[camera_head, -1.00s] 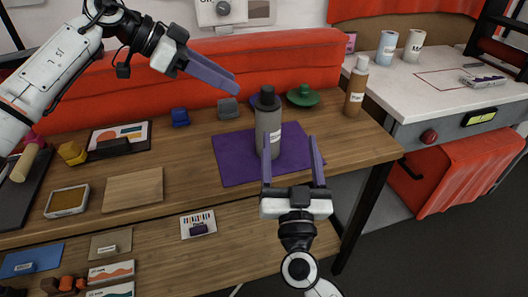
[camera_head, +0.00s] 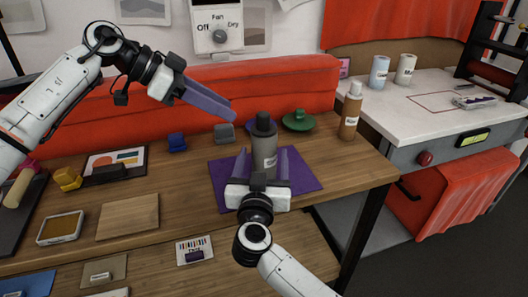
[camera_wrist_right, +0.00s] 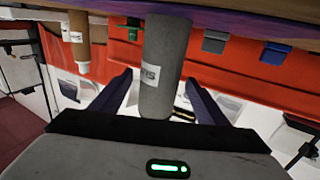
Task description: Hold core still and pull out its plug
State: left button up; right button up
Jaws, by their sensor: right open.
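A grey cylinder with a pale label, seemingly the core (camera_head: 264,153), stands upright on a purple mat (camera_head: 226,188). Its dark plug (camera_head: 263,124) is in its top. My right gripper (camera_head: 263,158) is open, with its fingers on either side of the cylinder in the head view. The right wrist view shows the grey cylinder (camera_wrist_right: 166,62) between the two spread fingers, apart from both; its plug is not visible there. My left gripper (camera_head: 232,118) is up and to the left of the plug, apart from it; its fingers overlap, so their gap is hidden.
A green lidded object (camera_head: 298,121) and a brown bottle (camera_head: 351,110) stand to the right of the cylinder. A wooden board (camera_head: 128,216) lies left on the table. A red padded ledge (camera_head: 290,82) runs behind.

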aim_at(263, 158)
jog(key=shift+w+d, duration=0.15)
jog(key=shift+w, duration=1.4)
jog(key=c, duration=1.2)
